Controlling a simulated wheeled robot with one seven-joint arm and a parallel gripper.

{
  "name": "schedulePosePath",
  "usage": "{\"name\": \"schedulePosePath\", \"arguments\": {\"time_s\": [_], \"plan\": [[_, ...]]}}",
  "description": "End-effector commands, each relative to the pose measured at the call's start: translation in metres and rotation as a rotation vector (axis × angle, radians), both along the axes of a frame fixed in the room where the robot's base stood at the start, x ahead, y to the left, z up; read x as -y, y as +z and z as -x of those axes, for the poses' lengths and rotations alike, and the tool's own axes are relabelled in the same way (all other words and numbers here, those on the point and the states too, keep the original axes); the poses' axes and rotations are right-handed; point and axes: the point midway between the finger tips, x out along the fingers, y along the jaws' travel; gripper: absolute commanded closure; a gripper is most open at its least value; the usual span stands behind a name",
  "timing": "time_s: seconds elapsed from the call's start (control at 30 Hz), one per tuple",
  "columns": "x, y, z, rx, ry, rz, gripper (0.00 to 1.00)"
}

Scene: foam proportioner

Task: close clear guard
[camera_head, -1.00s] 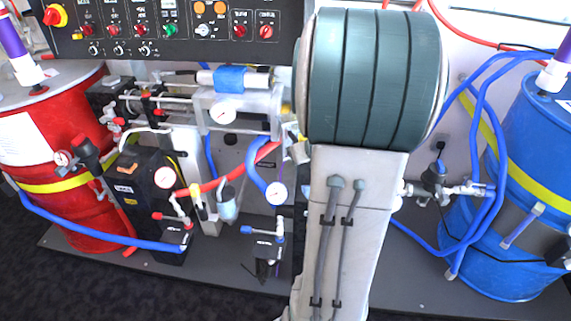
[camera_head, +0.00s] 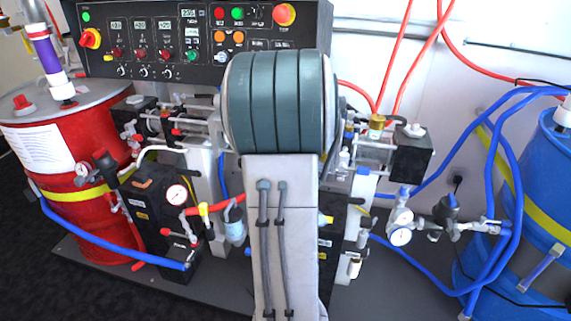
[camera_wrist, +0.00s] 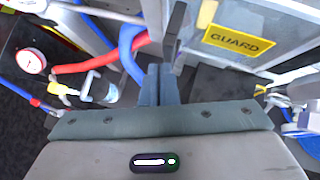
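The clear guard (camera_wrist: 218,62) shows in the wrist view as a grey-framed panel at upper right with a yellow GUARD label (camera_wrist: 240,40). My gripper (camera_wrist: 160,72) is at the centre of the wrist view, left of the label. Its two fingers lie close together with almost no gap. A dark upright bar (camera_wrist: 174,35) stands just beyond the fingertips, beside the guard's left edge; I cannot tell whether they touch it. In the head view my arm hides the gripper and the guard's label.
A control panel (camera_head: 150,75) spans the back. A red drum (camera_head: 100,165) stands left and a blue drum (camera_head: 530,200) right. Blue hoses (camera_head: 505,165) hang at right. A gauge (camera_wrist: 31,60) and a red hose (camera_wrist: 88,66) lie left of my gripper.

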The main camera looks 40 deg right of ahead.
Motion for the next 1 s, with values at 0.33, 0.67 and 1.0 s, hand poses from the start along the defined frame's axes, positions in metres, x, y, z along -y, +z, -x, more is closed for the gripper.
{"name": "schedulePosePath", "arguments": {"time_s": [0.33,0.67,1.0], "plan": [[0.001,0.003,-0.005,0.007,0.006,0.004,1.00],[-0.006,0.003,-0.002,0.010,0.007,0.004,1.00],[-0.053,0.031,0.024,0.008,0.004,0.003,1.00]]}}
